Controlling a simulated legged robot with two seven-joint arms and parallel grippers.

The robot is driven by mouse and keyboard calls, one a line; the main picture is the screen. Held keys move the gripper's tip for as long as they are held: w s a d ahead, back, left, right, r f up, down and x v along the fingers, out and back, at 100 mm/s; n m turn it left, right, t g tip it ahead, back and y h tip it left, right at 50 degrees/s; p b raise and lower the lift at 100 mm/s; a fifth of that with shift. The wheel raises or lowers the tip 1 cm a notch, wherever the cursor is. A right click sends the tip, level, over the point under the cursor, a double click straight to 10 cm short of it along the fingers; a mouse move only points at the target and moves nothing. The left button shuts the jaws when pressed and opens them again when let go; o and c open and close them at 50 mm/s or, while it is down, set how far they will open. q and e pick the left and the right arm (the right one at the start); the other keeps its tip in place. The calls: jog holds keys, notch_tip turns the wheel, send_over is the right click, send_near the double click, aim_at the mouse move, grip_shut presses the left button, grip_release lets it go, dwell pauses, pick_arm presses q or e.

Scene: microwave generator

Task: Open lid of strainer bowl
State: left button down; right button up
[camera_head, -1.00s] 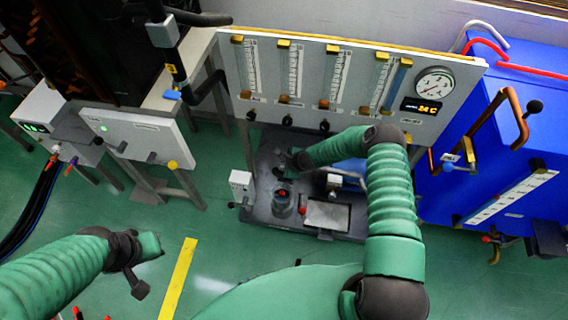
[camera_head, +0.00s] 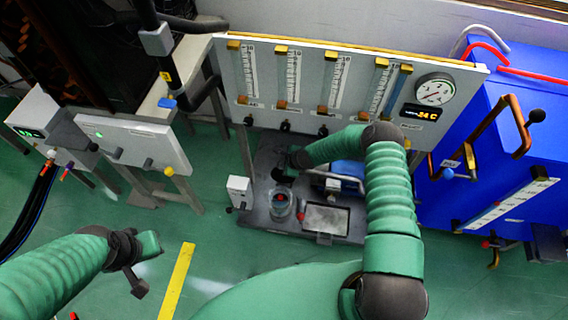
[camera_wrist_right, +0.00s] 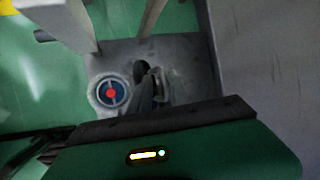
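The strainer bowl (camera_head: 281,206) is a small grey, round-topped vessel on the grey base plate, below the flowmeter panel. In the right wrist view it shows from above as a ring with blue and a red centre (camera_wrist_right: 110,92). I cannot make out whether its lid is raised. My right gripper (camera_head: 286,170) is dark and small, just behind the bowl and apart from it. In the wrist view its dark fingers (camera_wrist_right: 150,78) are to the right of the bowl; their gap is unclear. My left gripper (camera_head: 134,278) is at lower left, far from the bowl, its opening unclear.
A flat grey box (camera_head: 326,219) stands right of the bowl, and a small white box (camera_head: 239,190) stands left of it. The flowmeter panel (camera_head: 310,85) rises behind. A blue cabinet (camera_head: 470,195) is at right.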

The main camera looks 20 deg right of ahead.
jog(key=shift+o, duration=0.3)
jog(key=shift+f, duration=0.1)
jog(key=shift+s, duration=0.15)
jog(key=p+v, duration=0.5)
jog(key=v, duration=1.1)
jog(key=shift+r, duration=0.35)
jog(key=s+a+r+n+g+h, duration=0.15)
jog(key=s+a+r+n, duration=0.25)
jog(key=s+r+n, duration=0.65)
jog(key=s+a+r+n+g, duration=0.2)
jog(key=s+a+r+n, duration=0.2)
jog(key=s+r+n, duration=0.65)
notch_tip(320, 180, up, 14)
jog(key=w+n+p, duration=0.2)
jog(key=w+p, duration=0.1)
jog(key=p, duration=1)
jog(key=shift+n, duration=0.4)
